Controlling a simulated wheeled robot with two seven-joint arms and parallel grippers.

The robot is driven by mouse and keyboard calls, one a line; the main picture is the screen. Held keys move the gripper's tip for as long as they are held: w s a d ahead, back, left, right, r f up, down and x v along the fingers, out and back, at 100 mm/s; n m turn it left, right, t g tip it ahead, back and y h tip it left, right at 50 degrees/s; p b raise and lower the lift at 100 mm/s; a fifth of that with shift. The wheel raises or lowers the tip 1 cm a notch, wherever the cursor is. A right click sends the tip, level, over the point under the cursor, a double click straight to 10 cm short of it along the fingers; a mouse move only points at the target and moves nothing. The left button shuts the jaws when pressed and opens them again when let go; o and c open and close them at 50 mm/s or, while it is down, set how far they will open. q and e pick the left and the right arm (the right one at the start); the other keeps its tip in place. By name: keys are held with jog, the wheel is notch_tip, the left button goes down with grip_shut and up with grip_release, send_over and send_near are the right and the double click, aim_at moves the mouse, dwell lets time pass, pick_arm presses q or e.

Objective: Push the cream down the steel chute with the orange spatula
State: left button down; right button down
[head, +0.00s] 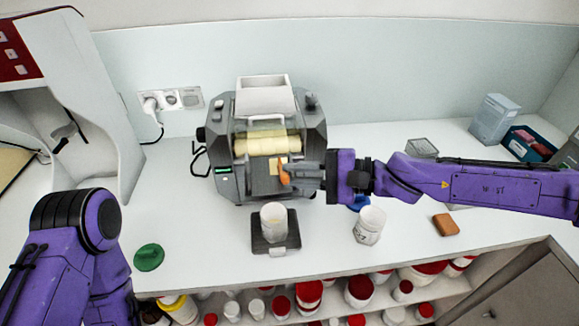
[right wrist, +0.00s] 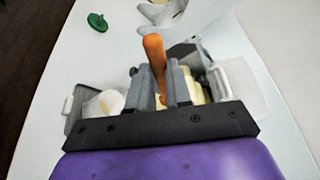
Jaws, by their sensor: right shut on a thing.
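The grey mill (head: 312,140) stands at the middle of the counter with pale yellow cream on its rollers (head: 266,146). Its chute (head: 262,184) slopes down at the front. A yellowish patch (head: 273,166) shows at the upper chute, beside the spatula. My right gripper (head: 300,174) reaches in from the right and is shut on the orange spatula (head: 285,175). The spatula also shows between the fingers in the right wrist view (right wrist: 154,55). A white jar (head: 273,220) stands on a dark scale (head: 287,241) below the chute. My left gripper is out of view.
An open white jar (head: 369,225) and a brown-orange block (head: 446,224) stand right of the scale. A green lid (head: 149,257) lies at the left. Boxes (head: 495,118) stand at the back right.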

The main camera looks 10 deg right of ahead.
jog(key=shift+s+f+b, duration=0.5)
jog(key=shift+s+f, duration=0.85)
jog(key=shift+s, duration=1.5)
jog(key=w+r, duration=0.2)
jog(key=w, duration=0.3)
jog(key=shift+w+r+p, duration=0.3)
jog(key=shift+w+p, duration=0.05)
jog(key=shift+w, duration=0.05)
jog(key=shift+a, duration=0.1)
notch_tip(320, 180, up, 6)
jog(key=s+p, duration=0.2)
jog(key=p, duration=0.3)
jog(key=shift+s+f+p, duration=0.25)
jog(key=shift+p, duration=0.05)
